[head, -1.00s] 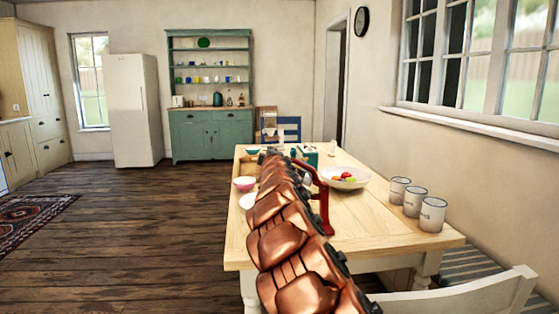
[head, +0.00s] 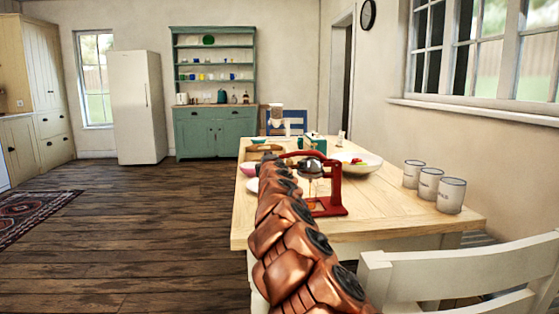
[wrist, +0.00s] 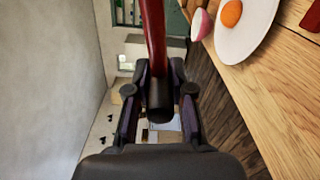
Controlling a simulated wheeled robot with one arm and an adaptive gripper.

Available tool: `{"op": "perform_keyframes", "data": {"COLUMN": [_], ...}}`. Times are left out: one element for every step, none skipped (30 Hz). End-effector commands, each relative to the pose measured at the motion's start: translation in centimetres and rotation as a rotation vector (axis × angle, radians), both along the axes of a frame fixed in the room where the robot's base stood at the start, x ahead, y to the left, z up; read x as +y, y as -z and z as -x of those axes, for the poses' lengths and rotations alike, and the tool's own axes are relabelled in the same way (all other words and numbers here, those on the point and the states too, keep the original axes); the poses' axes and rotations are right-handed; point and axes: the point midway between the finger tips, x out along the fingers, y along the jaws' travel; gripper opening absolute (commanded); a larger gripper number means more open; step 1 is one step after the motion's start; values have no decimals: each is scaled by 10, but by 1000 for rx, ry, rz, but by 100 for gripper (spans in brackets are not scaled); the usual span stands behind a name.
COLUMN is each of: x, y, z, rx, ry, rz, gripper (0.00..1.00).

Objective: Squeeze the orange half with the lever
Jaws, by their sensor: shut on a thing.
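The red juice press (head: 330,190) stands on the table, just right of my arm in the head view. Its red lever (head: 290,154) reaches left from the top towards my gripper. A dark metal cone (head: 311,166) hangs under the lever, and a small orange patch shows low in the press. In the wrist view my gripper (wrist: 160,92) is shut around the black end of the red lever (wrist: 153,35). A round orange thing (wrist: 231,12), perhaps an orange half, lies on a white plate (wrist: 243,48). I cannot tell whether fruit sits under the cone.
The wooden table (head: 395,215) carries a bowl of colourful things (head: 362,168) behind the press and several white canisters (head: 450,195) at right. A pink bowl (wrist: 201,24) sits beside the plate. A white chair (head: 465,265) stands at the near right.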

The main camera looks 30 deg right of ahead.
Motion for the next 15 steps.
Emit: {"op": "perform_keyframes", "data": {"x": [1, 2, 2, 3, 3, 3, 3, 3, 3, 3, 3, 3, 3, 2, 2], "y": [3, 4, 4, 4, 4, 4, 4, 4, 4, 3, 3, 3, 3, 3, 3], "z": [0, 0, -1, -1, -1, -1, -1, -1, -1, -1, -1, -1, -1, -1, -1], "rx": [4, 4, 5, 5, 6, 6, 6, 6, 6, 6, 6, 6, 6, 5, 5], "ry": [0, -1, -2, -2, -3, -3, -3, -3, -3, -3, -3, -3, -3, -3, -3], "rz": [4, 7, 9, 11, 12, 12, 13, 13, 13, 13, 12, 12, 12, 12, 12], "gripper": [0, 0, 0, 0, 0, 0, 0, 0, 0, 0, 0, 0, 0, 0, 23]}}
